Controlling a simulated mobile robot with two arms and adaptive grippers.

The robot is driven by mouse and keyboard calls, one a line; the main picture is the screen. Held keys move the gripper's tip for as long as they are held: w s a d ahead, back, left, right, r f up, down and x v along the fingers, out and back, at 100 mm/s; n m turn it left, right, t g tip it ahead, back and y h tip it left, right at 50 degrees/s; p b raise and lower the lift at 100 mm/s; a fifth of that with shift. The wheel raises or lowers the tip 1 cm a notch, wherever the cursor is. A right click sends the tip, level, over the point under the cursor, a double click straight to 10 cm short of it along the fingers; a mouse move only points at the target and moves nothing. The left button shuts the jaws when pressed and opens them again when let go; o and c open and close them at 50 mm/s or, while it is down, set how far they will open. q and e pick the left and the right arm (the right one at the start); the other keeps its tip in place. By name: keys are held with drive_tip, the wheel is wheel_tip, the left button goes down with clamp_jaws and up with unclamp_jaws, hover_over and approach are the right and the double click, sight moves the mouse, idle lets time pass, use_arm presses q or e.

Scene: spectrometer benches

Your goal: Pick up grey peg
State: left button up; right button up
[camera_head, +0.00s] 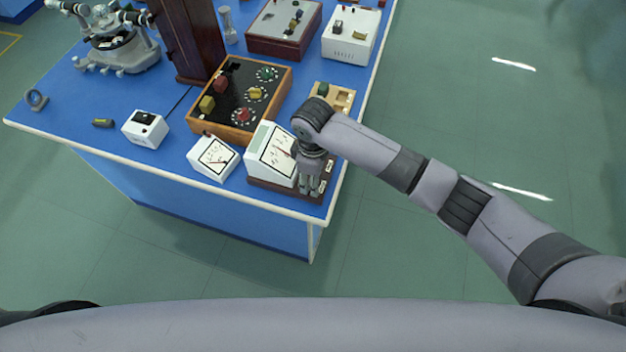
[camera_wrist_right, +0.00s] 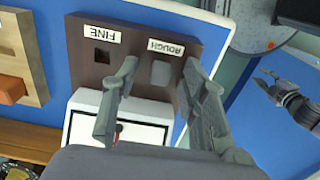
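The grey peg (camera_wrist_right: 160,73) stands in the dark brown base (camera_wrist_right: 138,30) by the ROUGH label in the right wrist view. My right gripper (camera_wrist_right: 163,66) is open and points at the base. One finger is on each side of the peg, and gaps show between the peg and the fingers. In the head view my right gripper (camera_head: 310,188) is over the brown base at the table's front right corner. The peg cannot be made out there. An empty square hole (camera_wrist_right: 100,88) is by the FINE label.
A white meter (camera_head: 270,153) stands on the base close to the gripper. A smaller meter (camera_head: 214,157), a wooden dial box (camera_head: 237,95) and a light wooden block (camera_head: 345,98) are near. The blue table (camera_head: 170,155) ends just right of the base.

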clamp_jaws()
idle(0.3)
drive_tip(key=shift+r, duration=0.15)
